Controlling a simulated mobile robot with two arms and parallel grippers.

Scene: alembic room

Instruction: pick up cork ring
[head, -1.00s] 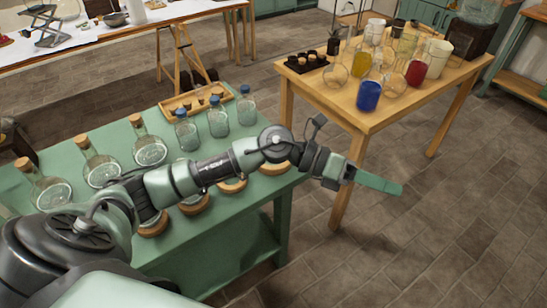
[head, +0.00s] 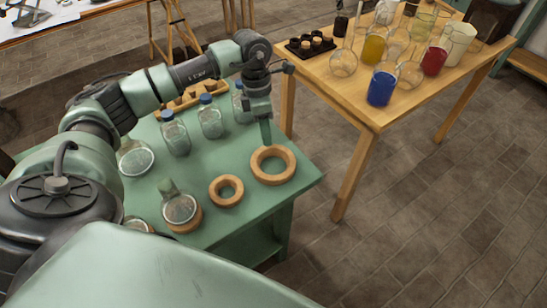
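Two bare cork rings lie on the green table (head: 244,228): a larger one (head: 289,171) near its right corner and a smaller one (head: 226,203) to the left of it. A third cork ring (head: 187,226) sits under a round glass flask (head: 179,207). My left gripper (head: 266,140) points down at the far rim of the larger ring. Its fingertips overlap that rim in the head view, and I cannot tell whether they touch it. The fingers show edge-on, so their opening is hidden. My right gripper is not in view.
Several blue-capped bottles (head: 175,137) stand left of the gripper, with a wooden rack (head: 183,103) behind them. A wooden table (head: 361,110) at right holds glassware and coloured beakers. The floor between the tables is clear.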

